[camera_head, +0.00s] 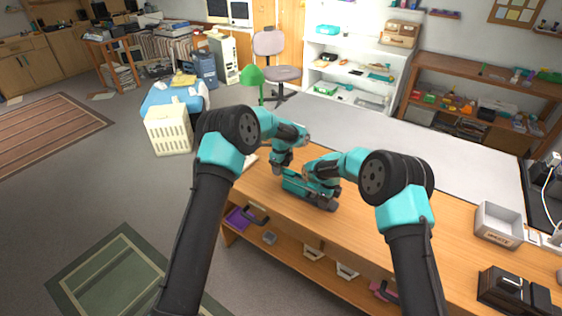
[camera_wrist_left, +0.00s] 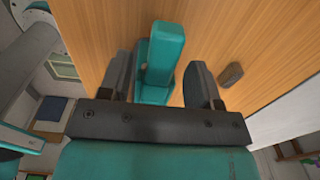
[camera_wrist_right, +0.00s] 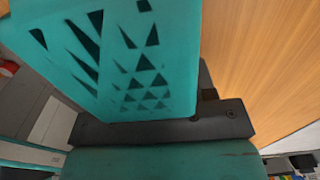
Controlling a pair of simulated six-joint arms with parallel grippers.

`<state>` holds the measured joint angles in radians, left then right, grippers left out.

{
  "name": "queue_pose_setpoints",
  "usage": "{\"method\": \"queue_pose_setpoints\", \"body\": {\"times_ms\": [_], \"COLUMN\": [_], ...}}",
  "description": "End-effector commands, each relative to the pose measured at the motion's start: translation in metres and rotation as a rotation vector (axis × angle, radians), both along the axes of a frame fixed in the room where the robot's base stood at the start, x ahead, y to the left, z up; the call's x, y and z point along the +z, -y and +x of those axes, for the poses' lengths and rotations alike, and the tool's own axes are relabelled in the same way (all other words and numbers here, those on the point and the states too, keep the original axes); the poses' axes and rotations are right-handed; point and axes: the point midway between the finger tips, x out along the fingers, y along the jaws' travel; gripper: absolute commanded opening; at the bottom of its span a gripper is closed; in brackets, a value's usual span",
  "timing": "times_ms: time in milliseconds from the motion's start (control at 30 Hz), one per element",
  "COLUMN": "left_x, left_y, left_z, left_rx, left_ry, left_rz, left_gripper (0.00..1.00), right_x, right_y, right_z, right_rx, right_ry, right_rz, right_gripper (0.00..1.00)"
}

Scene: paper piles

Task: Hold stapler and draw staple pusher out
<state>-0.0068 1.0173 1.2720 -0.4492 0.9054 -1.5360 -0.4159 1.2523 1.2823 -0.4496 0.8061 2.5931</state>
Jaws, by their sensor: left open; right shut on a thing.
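A teal stapler (camera_head: 296,185) lies low over the wooden desk, partly hidden by my grippers. In the left wrist view, a teal bar-like part (camera_wrist_left: 164,55) stands between the fingers of my left gripper (camera_wrist_left: 158,85), which is open with gaps on both sides. My left gripper (camera_head: 283,171) is at the stapler's left end in the head view. My right gripper (camera_head: 319,187) is shut on the stapler near its right part. In the right wrist view, a large teal body with triangular cutouts (camera_wrist_right: 150,65) hides most of the fingers. I cannot make out the staple pusher separately.
The wooden desk (camera_head: 345,230) has free room in front and right of the stapler. A small brown block (camera_wrist_left: 231,75) lies right of my left gripper. A grey tray (camera_head: 498,222) and a dark box (camera_head: 503,288) stand at the right.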

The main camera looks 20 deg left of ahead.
Motion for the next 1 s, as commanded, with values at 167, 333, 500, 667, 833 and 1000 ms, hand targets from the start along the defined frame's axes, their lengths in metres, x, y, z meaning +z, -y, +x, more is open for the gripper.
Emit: {"method": "queue_pose_setpoints", "body": {"times_ms": [167,333,500,667,833,1000], "left_x": [-0.0032,-0.0031,-0.0030,-0.0029,-0.0029,-0.0029], "left_y": [-0.0003,-0.0003,-0.0003,-0.0003,-0.0003,-0.0008], "left_z": [0.0000,0.0000,0.0000,0.0000,0.0000,0.0001], "left_rx": [0.000,0.000,0.000,0.000,0.000,0.000], "left_ry": [0.000,0.000,0.000,0.000,0.000,0.000], "left_rz": [0.000,0.000,0.000,0.000,0.000,0.000], "left_gripper": [0.57,0.56,0.40,0.25,0.09,0.04], "right_x": [-0.0001,0.0000,0.0001,0.0001,0.0002,0.0002], "right_y": [-0.0003,-0.0003,-0.0003,-0.0003,-0.0004,-0.0004], "right_z": [0.0000,0.0001,0.0001,0.0001,0.0001,0.0001], "right_rx": [0.000,0.000,0.000,0.000,0.000,0.000], "right_ry": [0.000,0.000,0.001,0.001,0.001,0.001], "right_rz": [0.000,0.001,0.001,0.001,0.001,0.001], "right_gripper": [0.11,0.11,0.11,0.11,0.11,0.11]}}
